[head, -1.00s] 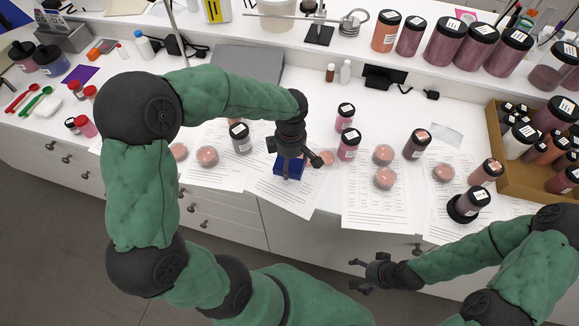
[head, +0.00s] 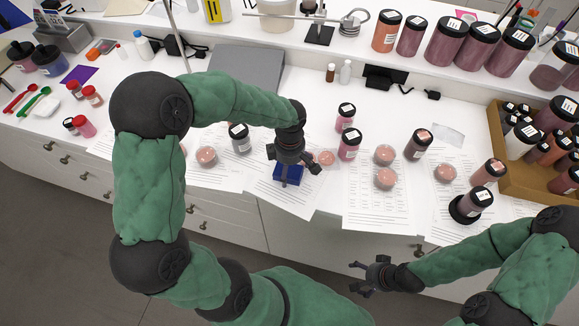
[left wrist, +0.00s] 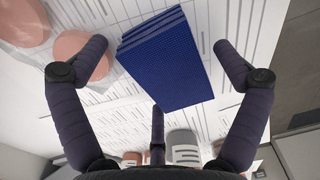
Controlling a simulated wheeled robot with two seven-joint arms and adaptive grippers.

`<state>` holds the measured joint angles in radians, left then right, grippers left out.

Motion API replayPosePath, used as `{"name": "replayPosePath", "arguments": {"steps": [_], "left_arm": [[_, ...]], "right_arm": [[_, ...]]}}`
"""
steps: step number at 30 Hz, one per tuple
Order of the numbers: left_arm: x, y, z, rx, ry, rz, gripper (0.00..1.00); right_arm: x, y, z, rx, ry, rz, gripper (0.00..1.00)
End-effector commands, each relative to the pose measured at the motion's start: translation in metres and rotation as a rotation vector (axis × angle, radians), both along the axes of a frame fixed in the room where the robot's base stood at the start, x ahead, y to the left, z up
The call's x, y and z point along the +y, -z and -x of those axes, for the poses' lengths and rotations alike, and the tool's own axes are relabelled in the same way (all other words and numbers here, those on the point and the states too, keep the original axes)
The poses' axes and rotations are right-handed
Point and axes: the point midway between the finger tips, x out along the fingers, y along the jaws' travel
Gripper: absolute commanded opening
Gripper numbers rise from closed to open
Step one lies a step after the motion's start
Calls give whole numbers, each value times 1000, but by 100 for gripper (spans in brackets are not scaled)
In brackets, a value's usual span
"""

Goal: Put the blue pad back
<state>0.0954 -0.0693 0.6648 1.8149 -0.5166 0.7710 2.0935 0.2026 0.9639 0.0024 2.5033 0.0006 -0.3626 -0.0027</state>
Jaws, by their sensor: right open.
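The blue pad (head: 288,177) appears in the head view over a printed sheet on the bench, partly hidden by my left gripper (head: 293,165). I cannot tell for sure whether it touches the sheet. In the left wrist view the pad (left wrist: 165,62) is a dark blue block of stacked layers, lying between my left gripper's (left wrist: 163,65) spread fingers. White gaps show on both sides, so the fingers look clear of it. My right gripper (head: 362,277) is open and empty in front of the bench edge.
Pink dishes (head: 326,158) and (head: 207,156) lie near the pad. A dark-lidded jar (head: 240,138) stands to its left and a pink jar (head: 349,147) to its right. A flat grey board (head: 235,68) lies behind. A crate of jars (head: 516,180) is at the right.

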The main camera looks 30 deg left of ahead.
Motion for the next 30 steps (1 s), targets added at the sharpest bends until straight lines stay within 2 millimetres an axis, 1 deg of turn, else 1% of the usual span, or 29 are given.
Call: {"name": "replayPosePath", "arguments": {"steps": [5,9,11,14,18,24,27,30], "left_arm": [[0,0,0,0,0,0,98],[0,-6,0,0,0,0,98],[0,-14,-1,-4,-1,-1,98],[0,-32,-1,-5,0,-1,98],[0,-62,-2,-5,1,-1,98],[0,-99,-2,-5,0,0,98],[0,-111,-1,-3,1,-1,98],[0,-118,-1,0,0,0,98]], "right_arm": [[0,0,0,0,0,0,86],[0,-5,0,0,0,0,86],[0,-7,0,0,0,0,86],[0,-11,0,0,0,0,86],[0,-18,0,0,0,0,86],[0,-25,0,0,0,0,86],[0,-28,0,0,0,0,86],[0,-29,0,0,0,0,86]]}}
